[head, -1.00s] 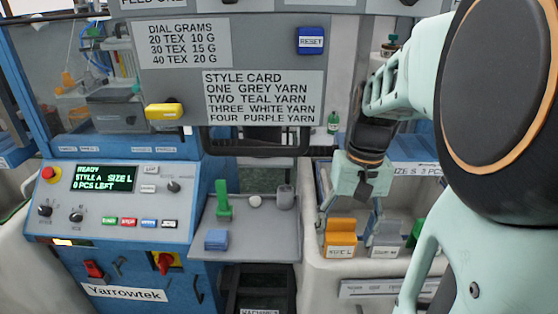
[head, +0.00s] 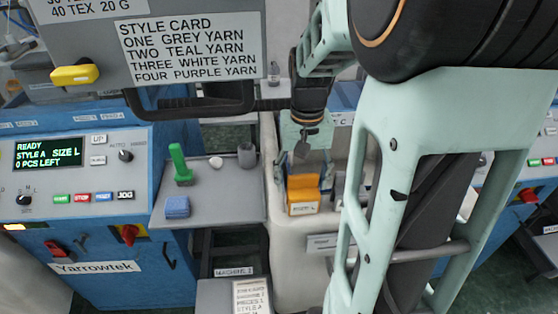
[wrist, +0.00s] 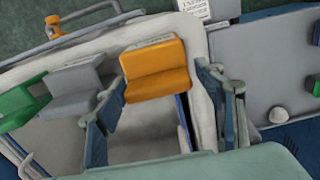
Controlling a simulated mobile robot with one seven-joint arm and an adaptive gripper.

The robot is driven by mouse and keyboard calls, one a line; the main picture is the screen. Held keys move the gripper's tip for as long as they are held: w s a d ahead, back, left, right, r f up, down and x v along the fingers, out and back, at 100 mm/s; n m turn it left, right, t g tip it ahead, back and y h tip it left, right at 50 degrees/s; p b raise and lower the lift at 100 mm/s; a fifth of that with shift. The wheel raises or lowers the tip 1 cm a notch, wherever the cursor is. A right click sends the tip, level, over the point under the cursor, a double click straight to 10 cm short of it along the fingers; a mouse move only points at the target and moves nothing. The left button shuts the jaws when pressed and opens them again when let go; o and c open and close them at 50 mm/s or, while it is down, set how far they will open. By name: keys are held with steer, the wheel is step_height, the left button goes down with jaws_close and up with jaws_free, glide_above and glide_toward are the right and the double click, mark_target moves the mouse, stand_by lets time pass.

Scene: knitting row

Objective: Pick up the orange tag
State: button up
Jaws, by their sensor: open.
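The orange tag (head: 304,190) is a blocky piece with a white label, at the front edge of a pale bin under my arm. In the wrist view the orange tag (wrist: 157,70) sits on the bin's rim. My gripper (wrist: 160,105) is open, with one dark blue finger on each side of the tag's near end and a gap visible on the right. Nothing is held. In the head view my gripper (head: 303,150) is just above and behind the tag, and its fingertips are hard to make out.
In the wrist view a grey tag (wrist: 75,90) is left of the orange one, with a green tag (wrist: 18,105) beyond. A grey shelf (head: 215,200) holds a green piece (head: 180,165) and a blue block (head: 177,207). A black handle bar (head: 190,108) is left of my gripper.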

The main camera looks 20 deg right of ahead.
mark_target(303, 185)
step_height(303, 185, down, 4)
steer(key=shift+d+f, duration=0.1)
steer(key=shift+f, duration=0.05)
steer(key=shift+c, duration=0.4)
steer(key=c, duration=0.8)
